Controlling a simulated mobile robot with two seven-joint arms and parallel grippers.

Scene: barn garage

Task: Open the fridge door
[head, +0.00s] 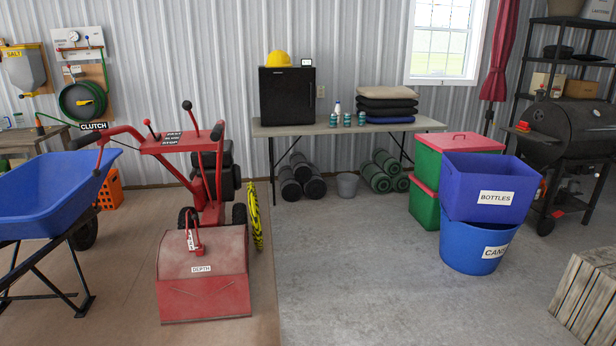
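A small black fridge (287,97) stands on a folding table (344,126) against the corrugated back wall. Its front faces me and its door looks shut. A yellow hard hat (279,59) and a small white-and-black device (306,62) sit on top of it. Neither of my grippers is in the head view, so their distance to the fridge and their state do not show.
A red tiller (203,270) and a blue wheelbarrow (45,196) block the left. Blue bins (489,187) and a red-lidded green box (458,160) stand right. The middle concrete floor (350,270) is clear.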

